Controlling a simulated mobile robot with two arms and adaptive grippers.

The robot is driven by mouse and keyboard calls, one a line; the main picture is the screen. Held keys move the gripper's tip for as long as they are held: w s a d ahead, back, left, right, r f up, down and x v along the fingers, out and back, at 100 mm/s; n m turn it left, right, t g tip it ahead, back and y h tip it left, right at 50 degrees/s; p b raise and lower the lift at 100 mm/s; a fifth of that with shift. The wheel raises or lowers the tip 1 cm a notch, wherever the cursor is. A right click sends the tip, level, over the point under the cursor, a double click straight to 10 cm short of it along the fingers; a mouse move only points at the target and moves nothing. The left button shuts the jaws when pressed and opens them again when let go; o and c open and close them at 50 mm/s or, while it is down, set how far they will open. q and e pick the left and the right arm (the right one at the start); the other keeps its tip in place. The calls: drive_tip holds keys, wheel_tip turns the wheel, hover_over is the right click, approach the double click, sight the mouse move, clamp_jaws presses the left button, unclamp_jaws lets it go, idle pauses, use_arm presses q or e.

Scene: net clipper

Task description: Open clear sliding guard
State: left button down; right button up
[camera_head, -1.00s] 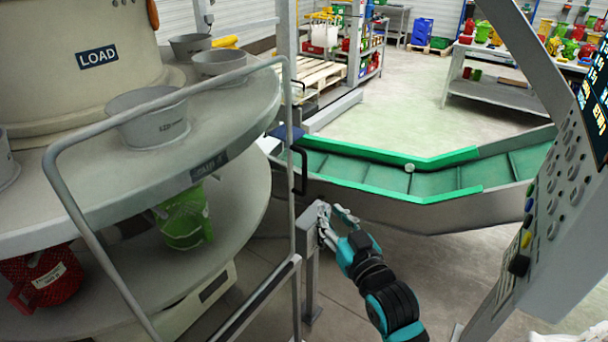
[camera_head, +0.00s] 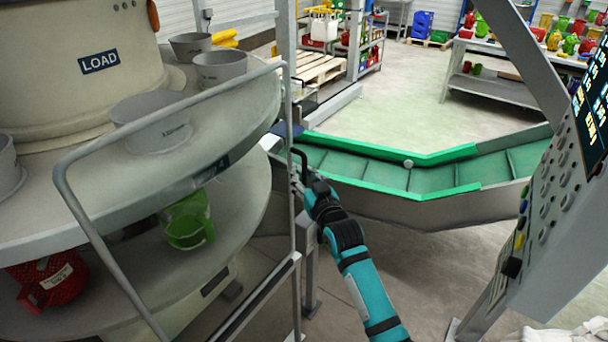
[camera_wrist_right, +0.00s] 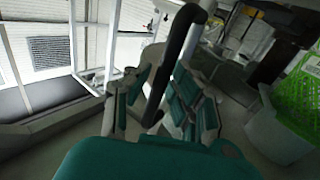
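The clear guard (camera_head: 72,199) has a grey tube frame in front of the round loading carousel; its panel is hard to make out. Its black handle (camera_head: 304,160) sits on the frame's right upright. My right gripper (camera_head: 297,182) is at this handle, with its fingers partly hidden in the head view. In the right wrist view, the black handle (camera_wrist_right: 180,45) runs down between the spread teal fingers of my right gripper (camera_wrist_right: 158,98). The fingers look open around it, and I cannot tell whether they touch it. My left gripper is not in view.
The carousel (camera_head: 245,112) carries grey tubs and red and green baskets on two tiers. A green conveyor (camera_head: 435,180) runs behind my right arm. A control panel (camera_head: 545,200) with buttons stands at the right. A low grey post (camera_head: 309,275) stands beside the guard.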

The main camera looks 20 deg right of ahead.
clamp_jaws()
drive_tip(key=shift+a+f, duration=0.15)
drive_tip(key=shift+f, duration=0.05)
idle(0.4)
